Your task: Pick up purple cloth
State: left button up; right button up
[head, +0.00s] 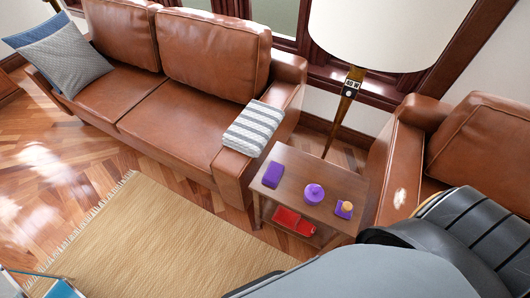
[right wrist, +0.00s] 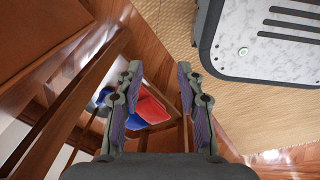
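A folded purple cloth (head: 272,174) lies flat at the left end of the small wooden side table (head: 290,158) in the head view. A round purple lidded-looking pot (head: 314,193) stands to its right. Further right, a small orange-brown piece sits on another purple item (head: 343,212). My right gripper (right wrist: 158,70) is open and empty in the right wrist view, its fingers well apart. The purple cloth cannot be made out in that view. Neither gripper shows in the head view; a dark arm of mine covers the lower right.
A red item (head: 293,222) lies on the table's lower shelf; red (right wrist: 153,108) also shows between my fingers. A brown leather sofa (head: 170,110) with a striped cloth (head: 253,127), a lamp (head: 348,100) and an armchair (head: 480,145) surround the table.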

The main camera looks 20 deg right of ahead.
aim_at(273, 176)
jog(key=i+j+z, duration=0.55)
jog(key=j+z, duration=0.25)
jog(key=j, duration=0.15)
jog(key=i+j+z, duration=0.25)
jog(key=j, duration=0.15)
jog(key=j+z, duration=0.25)
jog(key=j, duration=0.15)
jog(key=i+j+z, duration=0.1)
jog(key=j+z, duration=0.2)
jog(key=j, duration=0.15)
jog(key=j+z, duration=0.25)
jog(key=j, duration=0.2)
